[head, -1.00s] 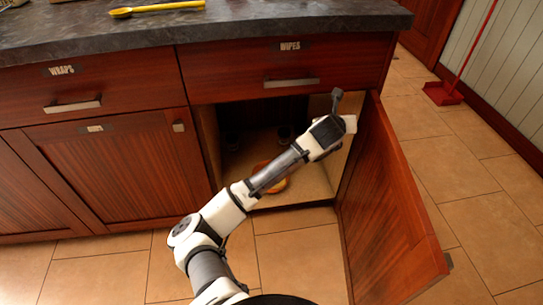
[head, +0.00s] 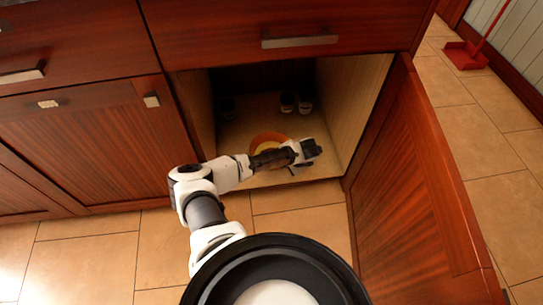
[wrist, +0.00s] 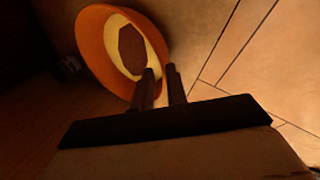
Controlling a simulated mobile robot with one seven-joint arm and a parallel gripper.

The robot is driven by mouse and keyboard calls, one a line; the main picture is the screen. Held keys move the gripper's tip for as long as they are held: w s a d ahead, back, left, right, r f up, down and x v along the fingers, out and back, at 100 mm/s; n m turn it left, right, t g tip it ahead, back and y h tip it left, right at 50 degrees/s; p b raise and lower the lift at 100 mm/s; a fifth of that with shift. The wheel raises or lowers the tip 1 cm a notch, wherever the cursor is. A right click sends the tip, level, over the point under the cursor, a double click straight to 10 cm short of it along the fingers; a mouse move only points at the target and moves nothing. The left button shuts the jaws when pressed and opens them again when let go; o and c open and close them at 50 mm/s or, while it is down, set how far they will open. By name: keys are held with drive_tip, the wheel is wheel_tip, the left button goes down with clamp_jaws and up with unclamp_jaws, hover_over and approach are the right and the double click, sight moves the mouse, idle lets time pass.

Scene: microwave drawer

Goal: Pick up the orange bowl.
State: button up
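The orange bowl (head: 262,137) sits on the floor of the open cabinet, partly hidden behind my arm. In the wrist view the bowl (wrist: 95,48) fills the upper left, with a pale yellow inside and a dark patch. My gripper (wrist: 160,69) is at the bowl's near rim. One finger overlaps the bowl's opening and the other is just outside the rim. A narrow gap shows between the fingers, with the rim at or near it. Whether they touch the bowl is unclear. In the head view the fingertips are hard to make out.
The cabinet door (head: 415,185) stands open on the right. Small cups or jars (head: 296,102) stand deeper in the cabinet, with another dark item (head: 227,107) at the left. A closed drawer (head: 290,28) is above. The tiled floor in front is clear.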

drive_tip(key=b+x, duration=0.3)
drive_tip(key=x, duration=0.4)
drive_tip(key=shift+a, duration=0.2)
clamp_jaws()
drive_tip(key=shift+r, duration=0.15)
